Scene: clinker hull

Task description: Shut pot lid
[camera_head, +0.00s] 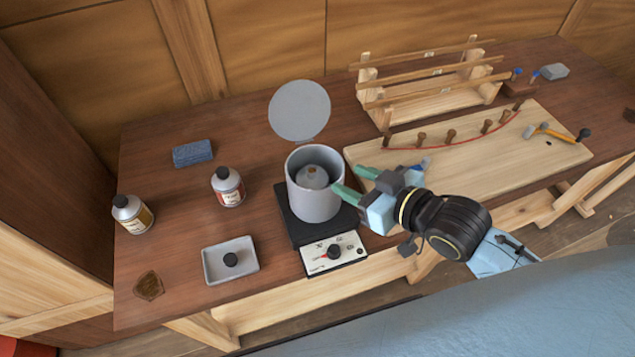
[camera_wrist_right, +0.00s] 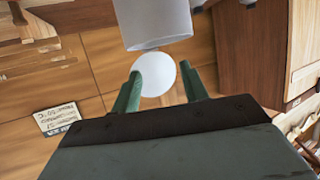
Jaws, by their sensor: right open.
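The grey pot (camera_head: 312,205) stands on a dark hotplate with its mouth uncovered. Its round grey lid (camera_head: 299,110) stands raised behind the mouth. A small grey domed thing with a brown top (camera_head: 312,178) sits inside the pot. My right gripper (camera_head: 345,181) is open, its green fingers at the right side of the pot. I cannot tell whether a finger touches the pot wall. In the right wrist view the gripper (camera_wrist_right: 160,82) shows a pale disc, apparently the lid (camera_wrist_right: 157,75), beyond and between its fingers. The pot (camera_wrist_right: 154,22) shows above it. My left gripper is not in view.
The hotplate (camera_head: 334,252) has a front dial. A grey tray (camera_head: 230,271), two bottles (camera_head: 228,187) (camera_head: 133,215) and a blue block (camera_head: 193,153) lie left. A pegged board (camera_head: 470,145) and wooden rack (camera_head: 435,84) stand right. Bare bench lies left of the lid.

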